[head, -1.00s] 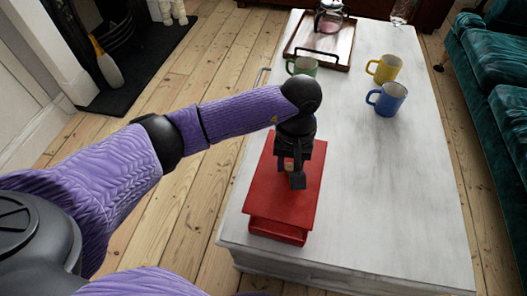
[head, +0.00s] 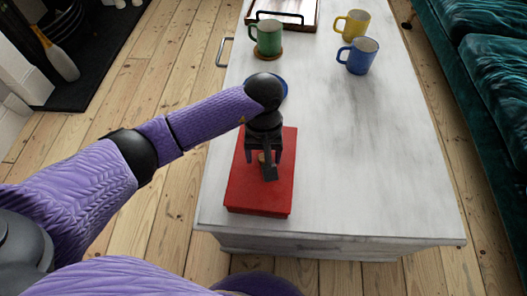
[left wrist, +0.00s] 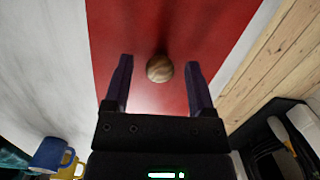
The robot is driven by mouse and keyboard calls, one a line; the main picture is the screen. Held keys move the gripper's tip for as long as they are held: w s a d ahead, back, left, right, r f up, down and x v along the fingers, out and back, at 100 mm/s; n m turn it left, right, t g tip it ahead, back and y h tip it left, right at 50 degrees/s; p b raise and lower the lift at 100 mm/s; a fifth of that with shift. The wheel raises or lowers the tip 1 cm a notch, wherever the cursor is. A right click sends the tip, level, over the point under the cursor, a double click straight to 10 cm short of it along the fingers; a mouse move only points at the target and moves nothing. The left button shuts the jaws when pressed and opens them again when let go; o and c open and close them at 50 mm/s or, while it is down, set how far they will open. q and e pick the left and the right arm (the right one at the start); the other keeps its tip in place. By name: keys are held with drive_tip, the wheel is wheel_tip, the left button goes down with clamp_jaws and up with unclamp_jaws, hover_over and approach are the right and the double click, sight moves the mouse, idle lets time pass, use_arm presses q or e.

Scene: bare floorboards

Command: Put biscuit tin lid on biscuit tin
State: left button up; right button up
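The red biscuit tin lid (head: 280,190) lies on top of the red biscuit tin (head: 256,211) near the front left of the white table. Lid and tin look lined up, and I cannot make out a gap between them. The lid has a round wooden knob (left wrist: 160,68). My left gripper (head: 268,168) is above the lid, pointing down. In the left wrist view, its two fingers stand apart on either side of the knob, with space on both sides. My right gripper is not in view.
The white table (head: 350,170) is clear to the right of the tin. A green mug (head: 268,39), a yellow mug (head: 354,24) and a blue mug (head: 359,57) stand farther back. A blue disc (head: 283,85) lies partly behind my left wrist. A wooden tray (head: 290,10) is at the far end.

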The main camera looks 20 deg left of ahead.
use_arm(q)
wheel_tip(320, 180, up, 12)
drive_tip(key=w+p, duration=0.1)
drive_tip(key=p, duration=0.4)
drive_tip(key=shift+w+a+p, duration=0.2)
drive_tip(key=shift+a+p, duration=0.05)
drive_tip(key=shift+p, duration=0.15)
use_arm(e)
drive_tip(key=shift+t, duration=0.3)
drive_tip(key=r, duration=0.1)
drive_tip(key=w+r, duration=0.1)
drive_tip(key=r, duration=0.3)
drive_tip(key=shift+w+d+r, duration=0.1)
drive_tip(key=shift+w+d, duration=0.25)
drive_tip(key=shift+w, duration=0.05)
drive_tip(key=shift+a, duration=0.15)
